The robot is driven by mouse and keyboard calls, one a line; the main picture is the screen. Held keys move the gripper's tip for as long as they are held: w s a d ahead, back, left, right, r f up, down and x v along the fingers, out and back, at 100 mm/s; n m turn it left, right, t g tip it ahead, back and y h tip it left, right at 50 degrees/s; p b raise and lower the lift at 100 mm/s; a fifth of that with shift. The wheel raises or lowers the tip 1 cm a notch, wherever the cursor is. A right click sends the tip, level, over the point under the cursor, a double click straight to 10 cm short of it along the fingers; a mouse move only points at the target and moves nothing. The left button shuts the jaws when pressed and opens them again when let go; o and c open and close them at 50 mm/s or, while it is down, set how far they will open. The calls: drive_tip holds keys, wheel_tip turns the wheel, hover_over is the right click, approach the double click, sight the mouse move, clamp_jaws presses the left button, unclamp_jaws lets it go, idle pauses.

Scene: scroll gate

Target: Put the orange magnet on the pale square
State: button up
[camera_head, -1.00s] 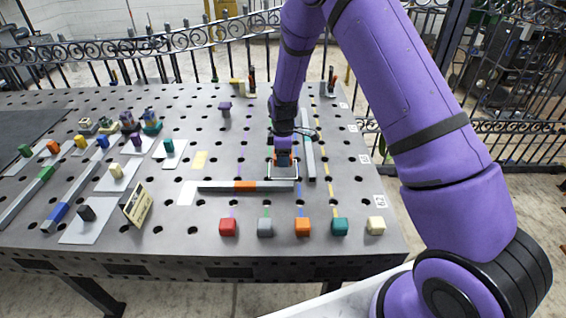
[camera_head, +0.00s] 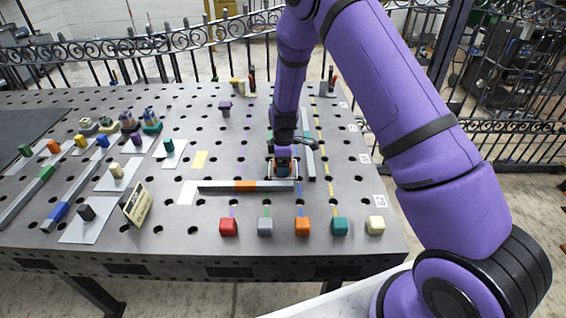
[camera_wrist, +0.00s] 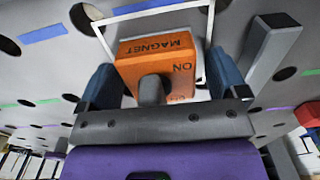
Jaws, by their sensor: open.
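The orange magnet (camera_wrist: 155,60), a block marked MAGNET ON with a dark grey knob, sits inside a white outline on the table in the wrist view. My gripper (camera_wrist: 164,82) is open, with one blue finger on each side of the block, apparently not closed on it. In the head view my gripper (camera_head: 283,168) is low over the table behind the long bar and mostly hides the magnet. A pale yellow square (camera_head: 199,160) lies flat on the table to the left. A whiter patch (camera_head: 187,193) lies at the bar's left end.
A row of coloured cubes (camera_head: 302,227) lines the front edge. A purple-topped post (camera_head: 225,108) stands behind left. A sign (camera_head: 138,204) stands front left.

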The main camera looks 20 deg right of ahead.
wheel_tip(320, 180, up, 12)
drive_tip(key=shift+r, duration=0.25)
drive_tip(key=s+d+r+m+t, duration=0.1)
drive_tip(key=s+r+m, duration=0.1)
drive_tip(key=s+r, duration=0.45)
drive_tip(key=s+d+r+m+t, duration=0.1)
drive_tip(key=s+d+r+m, duration=0.15)
drive_tip(key=r, duration=0.65)
drive_tip(key=s+r+m+t, duration=0.1)
drive_tip(key=s+r+m, duration=0.1)
drive_tip(key=s+r, duration=0.4)
drive_tip(key=s+d+r+m+t, duration=0.1)
drive_tip(key=s+r+m, duration=0.3)
drive_tip(key=s, duration=0.7)
drive_tip(key=s+d+r+m+t, duration=0.1)
drive_tip(key=s+r+m, duration=0.3)
drive_tip(key=s, duration=0.7)
drive_tip(key=shift+s+d+r, duration=0.25)
drive_tip(key=shift+d+r, duration=0.05)
drive_tip(key=shift+d, duration=0.4)
drive_tip(key=shift+c, duration=0.2)
